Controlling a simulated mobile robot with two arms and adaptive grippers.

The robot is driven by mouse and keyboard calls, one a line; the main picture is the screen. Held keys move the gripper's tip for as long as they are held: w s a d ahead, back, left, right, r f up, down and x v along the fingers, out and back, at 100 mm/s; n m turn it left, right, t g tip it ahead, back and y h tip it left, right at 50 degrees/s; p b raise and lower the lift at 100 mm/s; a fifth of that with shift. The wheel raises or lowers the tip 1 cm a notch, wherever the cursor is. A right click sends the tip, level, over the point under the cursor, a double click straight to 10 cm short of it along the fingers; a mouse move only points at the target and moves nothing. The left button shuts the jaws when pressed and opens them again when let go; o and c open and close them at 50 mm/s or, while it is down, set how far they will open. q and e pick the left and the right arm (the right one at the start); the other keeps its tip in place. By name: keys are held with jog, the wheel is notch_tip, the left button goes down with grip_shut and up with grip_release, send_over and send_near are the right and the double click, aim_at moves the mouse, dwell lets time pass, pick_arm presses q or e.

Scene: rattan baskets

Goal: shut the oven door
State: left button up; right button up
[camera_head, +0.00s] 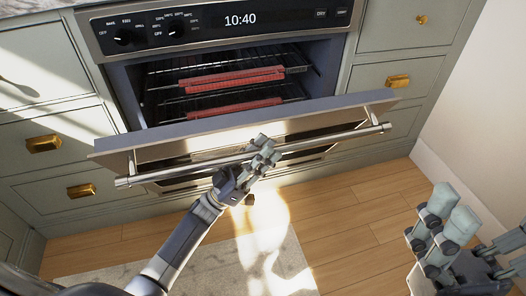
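The oven door (330,115) is partly open, tilted out from its top edge, so the oven's inside shows above it. A long metal handle bar (335,139) runs across the door's front. My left gripper (263,147) is at the middle of this bar, with its fingers overlapping it in the picture; I cannot tell whether they are closed around the bar or only resting against it. My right gripper (450,212) is at the lower right, away from the door, with its two fingers apart and nothing between them.
Inside the oven (220,60), red-edged racks sit on two levels. A control panel (225,28) with knobs and a clock is above. Green drawers (55,125) with brass pulls flank the oven on both sides. A white wall (480,120) stands at the right. The wooden floor (340,225) is clear, with a pale mat (215,268) in front.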

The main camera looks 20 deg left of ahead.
pick_arm(q)
grip_shut()
jog(key=shift+a+r, duration=0.1)
